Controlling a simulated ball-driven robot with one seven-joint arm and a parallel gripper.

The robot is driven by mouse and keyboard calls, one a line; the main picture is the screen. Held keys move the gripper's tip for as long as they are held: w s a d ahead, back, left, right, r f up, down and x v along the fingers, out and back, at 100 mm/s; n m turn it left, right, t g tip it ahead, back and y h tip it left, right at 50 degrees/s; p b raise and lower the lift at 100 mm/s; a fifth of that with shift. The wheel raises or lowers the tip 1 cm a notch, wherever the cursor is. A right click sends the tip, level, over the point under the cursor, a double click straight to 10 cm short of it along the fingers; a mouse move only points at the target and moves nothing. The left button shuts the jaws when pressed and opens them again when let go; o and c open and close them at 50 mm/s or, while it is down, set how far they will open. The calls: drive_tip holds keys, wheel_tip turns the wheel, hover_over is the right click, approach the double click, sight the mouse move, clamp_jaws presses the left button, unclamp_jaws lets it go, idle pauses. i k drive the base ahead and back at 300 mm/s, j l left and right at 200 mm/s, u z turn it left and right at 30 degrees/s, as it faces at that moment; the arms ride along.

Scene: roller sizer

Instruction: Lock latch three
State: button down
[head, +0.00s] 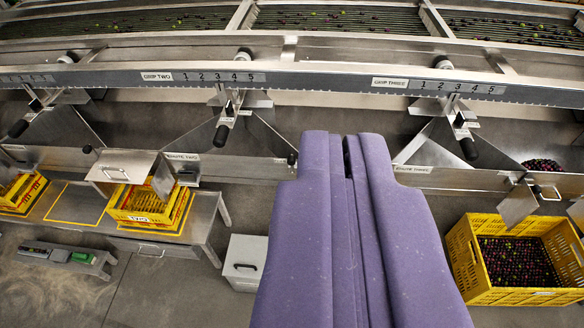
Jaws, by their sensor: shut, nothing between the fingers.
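My purple gripper (343,140) fills the lower middle, its fingers shut and empty, the tips in front of the sheet-metal chutes. To its right, under a label ending in THREE (390,82), a black-handled lever (467,147) hangs tilted on a bracket. The plate marked CHUTE THREE (412,170) is right of the fingertips, apart from them in the picture. A small dark knob (292,158) is just left of the fingertips. No part is clearly marked as latch three, so I cannot tell which piece it is or whether it is locked. My fingers hide part of the chute behind them.
A yellow crate (466,262) of dark fruit stands at right, near a handled metal flap (517,204). Another lever (222,133) hangs at centre left. Yellow crates (150,222) sit on a metal bench (210,212) at left. A grey box (245,262) stands beside my gripper.

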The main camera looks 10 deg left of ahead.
sight(291, 159)
drive_tip(key=i+j, duration=0.1)
drive_tip(key=i, duration=1.6)
